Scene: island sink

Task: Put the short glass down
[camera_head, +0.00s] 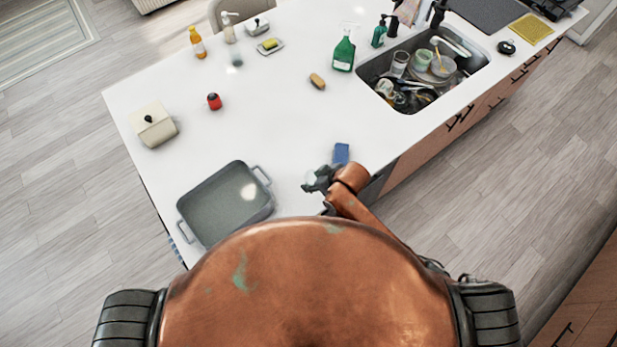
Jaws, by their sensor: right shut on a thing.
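My right gripper (317,183) is shut on the short glass (311,177), a small clear shape that is hard to make out at its fingertips. The gripper is over the near edge of the white island counter (262,118), between the grey pan and the blue sponge. I cannot tell whether the glass touches the counter. My left gripper is not in view.
A grey roasting pan (225,203) is left of the gripper, and a blue sponge (341,153) lies just beyond it. The sink (418,68) holds several dishes. A green spray bottle (343,53) and brown sponge (317,81) stand farther back. The counter's middle is clear.

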